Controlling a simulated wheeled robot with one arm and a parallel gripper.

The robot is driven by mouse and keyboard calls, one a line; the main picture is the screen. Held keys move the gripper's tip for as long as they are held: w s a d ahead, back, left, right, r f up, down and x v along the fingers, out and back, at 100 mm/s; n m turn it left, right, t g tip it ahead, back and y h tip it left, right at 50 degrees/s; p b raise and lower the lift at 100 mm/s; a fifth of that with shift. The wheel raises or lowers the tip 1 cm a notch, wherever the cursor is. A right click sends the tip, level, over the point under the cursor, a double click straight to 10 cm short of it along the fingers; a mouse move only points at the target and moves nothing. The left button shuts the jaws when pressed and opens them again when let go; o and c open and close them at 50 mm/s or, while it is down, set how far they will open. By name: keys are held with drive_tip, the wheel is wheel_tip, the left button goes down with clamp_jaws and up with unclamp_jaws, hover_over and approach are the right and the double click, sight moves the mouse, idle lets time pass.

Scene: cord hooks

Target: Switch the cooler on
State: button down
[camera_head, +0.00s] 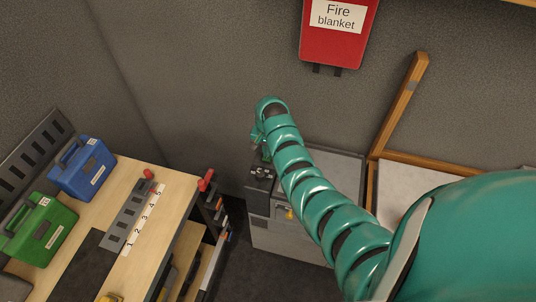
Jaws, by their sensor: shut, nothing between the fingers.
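A grey box-like unit (340,163), which may be the cooler, stands on the floor against the back wall, largely behind my teal arm. A small dark block (260,179) with light details sits at its left front corner. I cannot make out a switch or its position. My gripper (264,153) is small in the view, pointing down at the unit's back left, just beyond the dark block. It is shut and empty. Its fingertips are hard to see, and I cannot tell whether they touch anything. A small yellow part (290,214) shows on the unit's front beside my arm.
A wooden bench (178,188) at left holds a blue case (82,170), a green case (38,230) and a slotted grey strip (126,214) beside numbers. Red-handled items hang at its right edge. A red fire blanket box (335,50) is on the wall. A wood-framed panel (405,185) stands right.

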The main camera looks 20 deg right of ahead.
drive_tip(key=shift+f+b, duration=0.7)
drive_tip(key=shift+f, duration=0.25)
idle(0.5)
drive_tip(key=shift+r, duration=0.1)
drive_tip(key=shift+r+p, duration=0.85)
drive_tip(key=shift+r, duration=2.6)
drive_tip(key=shift+w+f, duration=0.1)
